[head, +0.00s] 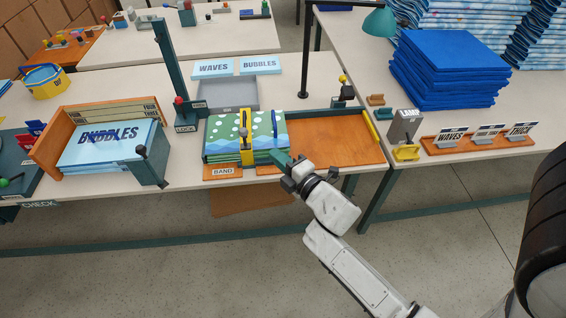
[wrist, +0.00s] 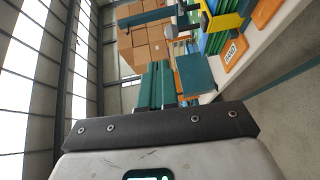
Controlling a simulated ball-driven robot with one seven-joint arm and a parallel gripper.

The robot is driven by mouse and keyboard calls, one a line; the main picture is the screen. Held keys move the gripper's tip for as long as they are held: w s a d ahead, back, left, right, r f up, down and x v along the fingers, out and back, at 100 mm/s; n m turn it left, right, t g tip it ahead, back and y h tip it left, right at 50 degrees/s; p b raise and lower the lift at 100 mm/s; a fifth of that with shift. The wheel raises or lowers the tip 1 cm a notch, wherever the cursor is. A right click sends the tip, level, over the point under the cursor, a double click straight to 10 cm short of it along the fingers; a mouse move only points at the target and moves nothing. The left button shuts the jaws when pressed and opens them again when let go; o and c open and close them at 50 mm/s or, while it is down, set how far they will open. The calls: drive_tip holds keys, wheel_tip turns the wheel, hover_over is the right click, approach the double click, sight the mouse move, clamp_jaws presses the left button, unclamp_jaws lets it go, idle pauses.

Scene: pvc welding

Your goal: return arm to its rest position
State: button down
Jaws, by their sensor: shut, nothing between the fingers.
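My white arm reaches up from the bottom right in the head view. My gripper (head: 280,157) has teal fingers and is at the front edge of the bench, beside the right end of a green and blue patterned stack (head: 222,135). The fingers look shut and hold nothing; I cannot tell whether they touch the stack. In the wrist view, the teal fingers (wrist: 172,82) point toward the bench and stacked cardboard boxes. A yellow clamp-like band (head: 244,128) stands across the stack, close to the gripper. The stack's edge shows at the top right of the wrist view (wrist: 217,40).
An orange tray (head: 335,140) lies empty to the right of the stack. A teal post (head: 172,70) stands behind left. A BUBBLES stack (head: 120,138) sits in a wooden holder at left. Blue sheets (head: 447,65) are piled on the right bench. The floor in front is open.

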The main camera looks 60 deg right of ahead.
drive_tip(key=shift+v, duration=0.8)
drive_tip(key=shift+r, duration=0.15)
drive_tip(key=s+a+f+m+g+y, duration=0.1)
drive_tip(key=s+a+f+m+g, duration=0.35)
drive_tip(key=f+m+g, duration=0.45)
drive_tip(key=s+a+f+m+g+y, duration=0.1)
drive_tip(key=s+a+m+g+y, duration=0.3)
drive_tip(key=s+a, duration=0.5)
drive_tip(key=s+m+g, duration=0.1)
drive_tip(key=s+g, duration=0.1)
drive_tip(key=shift+s+a+y, duration=0.4)
